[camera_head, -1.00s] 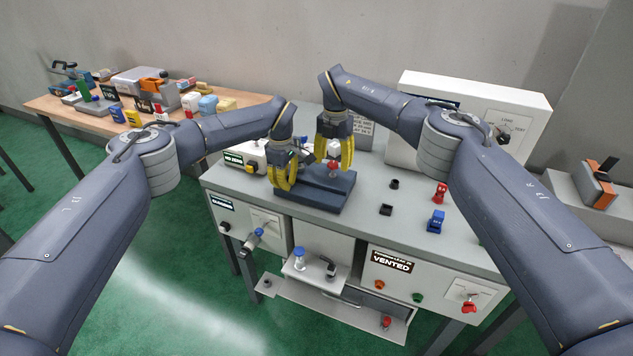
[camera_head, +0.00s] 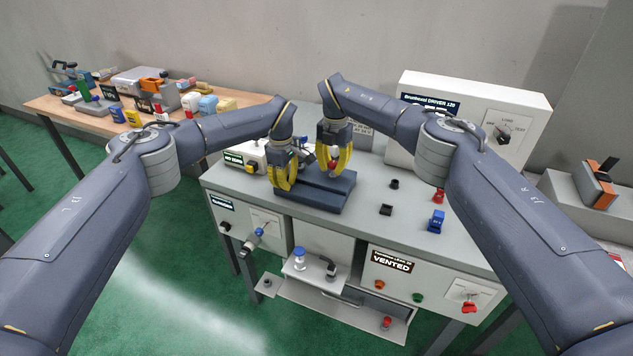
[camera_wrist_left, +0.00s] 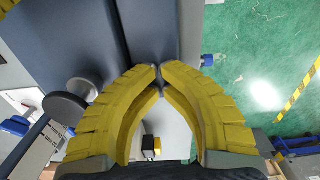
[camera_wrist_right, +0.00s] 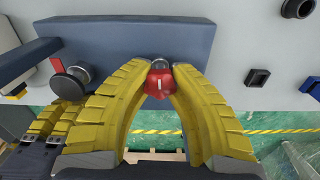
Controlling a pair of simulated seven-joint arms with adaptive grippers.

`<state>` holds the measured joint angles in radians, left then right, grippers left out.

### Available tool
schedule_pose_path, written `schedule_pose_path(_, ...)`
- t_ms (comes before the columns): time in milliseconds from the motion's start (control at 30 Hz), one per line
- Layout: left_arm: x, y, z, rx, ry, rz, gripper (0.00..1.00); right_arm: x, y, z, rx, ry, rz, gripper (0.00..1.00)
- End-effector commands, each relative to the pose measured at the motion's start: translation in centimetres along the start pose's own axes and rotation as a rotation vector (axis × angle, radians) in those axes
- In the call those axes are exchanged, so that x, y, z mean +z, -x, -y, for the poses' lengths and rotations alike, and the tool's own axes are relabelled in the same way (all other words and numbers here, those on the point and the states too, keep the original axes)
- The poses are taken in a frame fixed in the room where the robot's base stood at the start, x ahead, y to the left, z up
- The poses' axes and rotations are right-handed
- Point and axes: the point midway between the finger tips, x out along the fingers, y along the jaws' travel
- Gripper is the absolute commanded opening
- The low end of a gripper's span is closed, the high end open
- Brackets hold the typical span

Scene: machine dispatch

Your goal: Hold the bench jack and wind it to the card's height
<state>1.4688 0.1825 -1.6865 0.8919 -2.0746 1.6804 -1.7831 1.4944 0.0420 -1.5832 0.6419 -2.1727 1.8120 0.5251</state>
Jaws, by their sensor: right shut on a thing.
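The bench jack, a slate-blue stepped block (camera_head: 318,200), stands on the grey bench; it fills the upper left of the left wrist view (camera_wrist_left: 60,40) and the top of the right wrist view (camera_wrist_right: 185,35). My right gripper (camera_head: 334,174) is shut on the jack's red knob (camera_wrist_right: 158,84), which sits between its fingertips. My left gripper (camera_head: 283,187) is over the jack's left end, its fingertips practically meeting (camera_wrist_left: 160,72); nothing clear shows between them. A dark round knob on a post (camera_wrist_right: 72,80) stands left of the red knob. The card cannot be made out surely.
A white driver box (camera_head: 475,125) stands at the back right. A blue piece (camera_head: 436,222), a red piece (camera_head: 438,196) and dark sockets (camera_head: 386,209) lie right of the jack. A small white unit (camera_head: 245,158) sits behind left. A side table (camera_head: 70,108) holds several parts.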

Motion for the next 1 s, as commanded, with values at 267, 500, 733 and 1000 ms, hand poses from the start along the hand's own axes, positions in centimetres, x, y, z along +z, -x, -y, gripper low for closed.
schedule_pose_path(267, -0.14, -0.73, 0.35, -0.010, 0.001, -0.002, 0.00, -0.01, 0.01, 0.04, -0.001, -0.001, -0.002, 0.00)
schedule_pose_path(500, -0.16, -0.73, 0.34, -0.010, 0.002, -0.003, 0.00, -0.01, 0.02, 0.04, -0.001, -0.023, -0.002, 0.00)
schedule_pose_path(733, -0.17, -0.73, 0.34, -0.010, 0.002, -0.003, 0.00, -0.01, 0.02, 0.03, -0.001, -0.237, -0.002, 0.00)
schedule_pose_path(1000, -0.18, -0.72, 0.34, -0.009, 0.002, -0.003, 0.00, -0.02, 0.04, 0.00, -0.001, -0.424, -0.002, 0.00)
